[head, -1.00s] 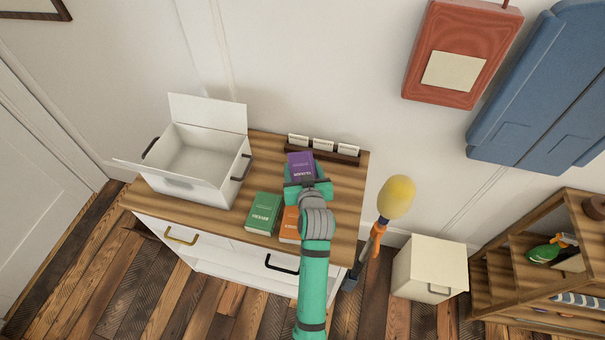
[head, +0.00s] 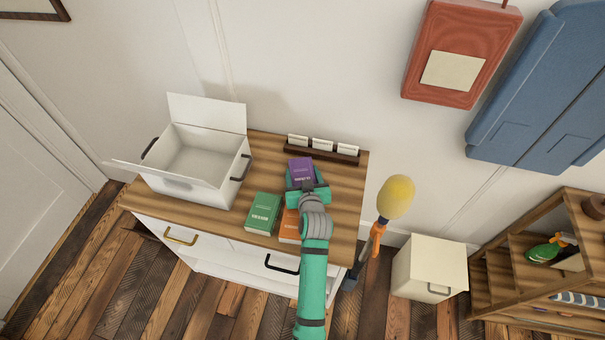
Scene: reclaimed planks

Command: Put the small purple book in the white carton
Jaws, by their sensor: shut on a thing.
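The small purple book (head: 301,169) is near the back right of the wooden cabinet top, in front of the card rack. My gripper (head: 303,184) is shut on the purple book at its near end. Part of the book is hidden by the gripper, and I cannot tell whether it is clear of the wood. The white carton (head: 203,190) stands open on the left of the cabinet top, with its flaps spread and dark handles on its sides. Its visible inside looks empty.
A green book (head: 263,212) lies between the carton and my arm. An orange book (head: 289,226) is partly hidden under my arm. A dark rack with white cards (head: 321,151) stands at the back. A yellow-headed duster (head: 396,197) stands right of the cabinet (head: 346,196).

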